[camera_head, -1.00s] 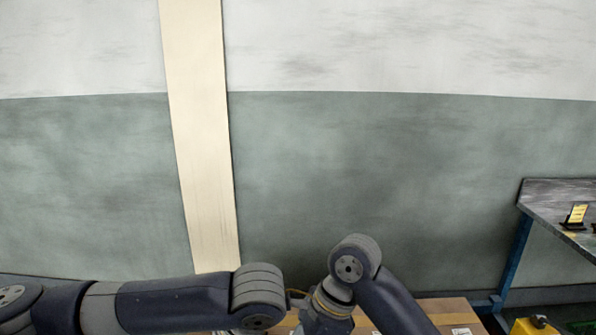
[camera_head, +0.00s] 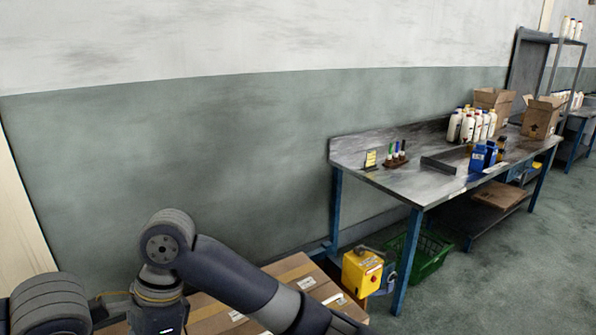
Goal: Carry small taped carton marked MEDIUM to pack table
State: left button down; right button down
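Brown cardboard with tan tape and white labels (camera_head: 296,268) shows low in the head view, behind and below my arm links. I cannot read its labels or tell whether this is the small carton marked MEDIUM. A grey-topped workbench with blue legs (camera_head: 425,192) stands to the right; I cannot tell whether it is the pack table. Two open brown cartons, one behind (camera_head: 495,101) and one in front (camera_head: 541,119), stand on it. My arm links cross the bottom left. Neither gripper's fingers are in view.
White bottles (camera_head: 468,127), blue containers (camera_head: 479,158), a marker holder (camera_head: 396,160) and a small yellow sign (camera_head: 371,158) are on the bench. A yellow box with a red knob (camera_head: 361,272) and a green crate (camera_head: 430,257) stand by its legs. Floor at lower right is clear.

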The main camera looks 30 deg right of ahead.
aim_at(417, 180)
jog(key=l, duration=2.4)
jog(key=k+l, duration=0.1)
jog(key=l, duration=3.2)
jog(key=i+l, duration=0.15)
jog(key=l, duration=1.65)
jog(key=i, duration=0.05)
